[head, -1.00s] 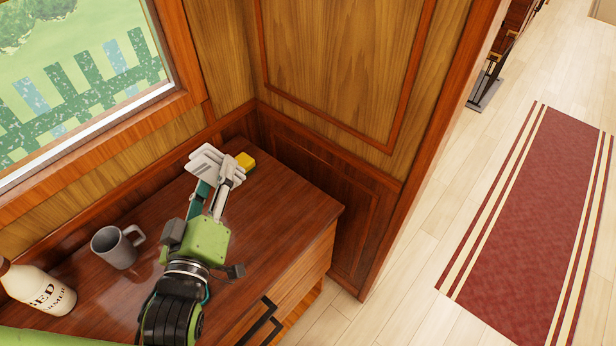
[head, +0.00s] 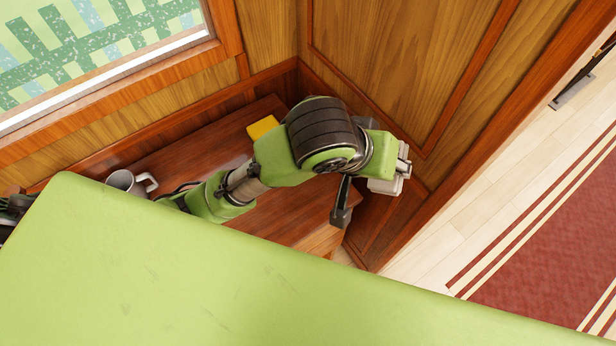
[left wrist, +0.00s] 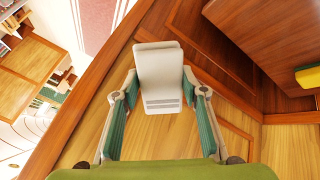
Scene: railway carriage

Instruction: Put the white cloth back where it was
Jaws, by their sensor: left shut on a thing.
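The white cloth (left wrist: 160,68) is a flat, folded piece with grey stripes near one end. My left gripper (left wrist: 160,85) is shut on it, with one finger at each side in the left wrist view. In the head view the cloth (head: 384,187) shows only in part at the left gripper (head: 403,168), by the wood-panelled wall to the right of the desk. It is held off the desktop. My right gripper is not in view.
The wooden desk (head: 200,150) stands in the corner under the window. On it are a yellow block (head: 262,127) and a grey mug (head: 121,180). The yellow block also shows in the left wrist view (left wrist: 308,77). A red striped carpet (head: 570,250) lies on the floor at right.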

